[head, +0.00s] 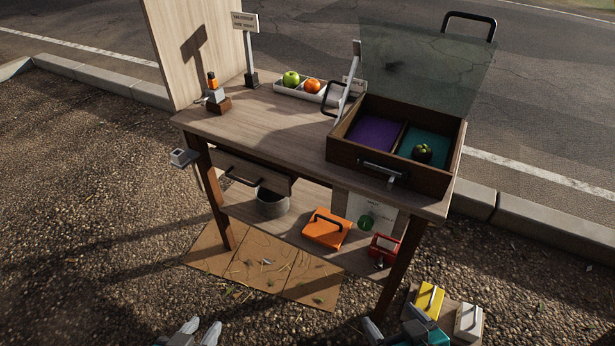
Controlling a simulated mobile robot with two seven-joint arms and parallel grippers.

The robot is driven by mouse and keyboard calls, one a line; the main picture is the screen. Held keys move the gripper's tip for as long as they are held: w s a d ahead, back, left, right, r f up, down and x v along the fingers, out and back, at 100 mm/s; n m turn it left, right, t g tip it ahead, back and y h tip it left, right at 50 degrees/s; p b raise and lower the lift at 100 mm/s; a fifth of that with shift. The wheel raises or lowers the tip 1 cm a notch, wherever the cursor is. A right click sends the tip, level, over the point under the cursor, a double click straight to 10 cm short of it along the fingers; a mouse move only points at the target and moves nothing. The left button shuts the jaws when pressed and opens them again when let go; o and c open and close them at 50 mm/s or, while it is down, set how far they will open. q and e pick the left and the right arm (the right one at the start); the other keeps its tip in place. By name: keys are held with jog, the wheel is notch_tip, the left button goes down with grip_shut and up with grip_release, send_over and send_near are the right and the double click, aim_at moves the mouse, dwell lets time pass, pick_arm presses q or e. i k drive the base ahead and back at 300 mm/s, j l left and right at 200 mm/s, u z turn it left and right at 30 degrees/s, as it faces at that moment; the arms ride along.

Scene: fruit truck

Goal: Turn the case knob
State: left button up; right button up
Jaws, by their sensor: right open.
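A dark wooden display case (340,152) stands on the right of the table with its glass lid (425,70) raised. Inside are a purple section and a teal section, and a dark round fruit (421,153) lies in the teal one. A dark handle (383,171) is on the case's front; I cannot clearly make out a separate knob there. My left gripper (201,328) is at the bottom edge, fingers apart and empty, far from the case. My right gripper (424,328) is at the bottom edge, open, below and apart from the case, partly cut off.
The table (260,128) holds a tray (300,91) with green and orange fruit, a sign (247,50) and a small device (214,98). An orange box (326,229) and grey pot (272,203) sit on the lower shelf. Yellow (429,300) and white boxes (468,321) are beside my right gripper.

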aim_at(365, 222)
jog(key=z, duration=0.35)
jog(key=i+j+z, duration=0.15)
jog(key=j+z, duration=0.2)
jog(key=i+j+z, duration=0.1)
jog(key=j+z, duration=0.2)
jog(key=j, duration=0.15)
jog(key=i+j, duration=0.1)
jog(key=j, duration=0.45)
jog(key=i+j+z, duration=0.15)
jog(key=j, duration=0.9)
jog(key=i+z, duration=0.05)
